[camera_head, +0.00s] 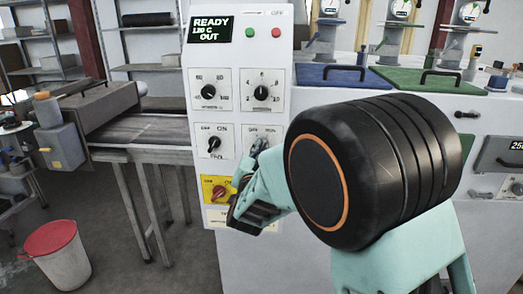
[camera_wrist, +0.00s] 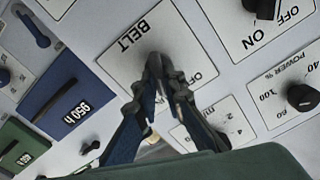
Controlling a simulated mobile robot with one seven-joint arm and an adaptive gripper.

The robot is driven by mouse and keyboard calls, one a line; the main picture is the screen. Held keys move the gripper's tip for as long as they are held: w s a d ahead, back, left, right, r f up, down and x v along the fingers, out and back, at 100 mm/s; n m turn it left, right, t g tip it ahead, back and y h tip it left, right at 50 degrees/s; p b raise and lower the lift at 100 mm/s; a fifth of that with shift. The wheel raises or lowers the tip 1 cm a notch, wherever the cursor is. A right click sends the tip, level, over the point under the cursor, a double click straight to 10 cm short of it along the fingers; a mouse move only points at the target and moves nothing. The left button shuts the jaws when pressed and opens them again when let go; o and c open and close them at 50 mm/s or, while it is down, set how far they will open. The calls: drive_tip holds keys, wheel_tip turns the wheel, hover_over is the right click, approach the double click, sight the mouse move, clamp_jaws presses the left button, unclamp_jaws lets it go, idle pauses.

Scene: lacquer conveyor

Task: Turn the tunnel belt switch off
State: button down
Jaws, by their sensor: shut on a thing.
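The belt switch plate (camera_head: 263,131) is the right-hand white plate in the panel's lower row of knobs. In the wrist view its lettering BELT shows on the plate (camera_wrist: 130,45), tilted in the picture. My gripper (camera_head: 258,149) reaches this plate from the lower right. In the wrist view my gripper (camera_wrist: 156,70) has its fingertips close together at the middle of the plate, shut on the switch knob. The knob is hidden behind the fingertips, so its angle cannot be told.
Beside the plate is another OFF/ON knob (camera_head: 213,143). A red knob (camera_head: 219,192) on a yellow plate sits lower left. Two dials are above; the display (camera_head: 211,29) reads READY. A conveyor (camera_head: 145,131) extends left. A bucket (camera_head: 60,255) stands on the floor.

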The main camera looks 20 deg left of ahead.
drive_tip(key=n, duration=0.4)
drive_tip(key=n+p, duration=0.1)
drive_tip(key=n, duration=0.3)
drive_tip(key=n+p, duration=0.1)
drive_tip(key=n, duration=0.3)
drive_tip(key=shift+s+a+n, duration=0.1)
drive_tip(key=shift+a+n, duration=0.15)
drive_tip(key=shift+n, duration=0.05)
idle(1.0)
drive_tip(key=c, duration=2)
unclamp_jaws()
drive_tip(key=shift+f, duration=0.1)
drive_tip(key=v, duration=1.2)
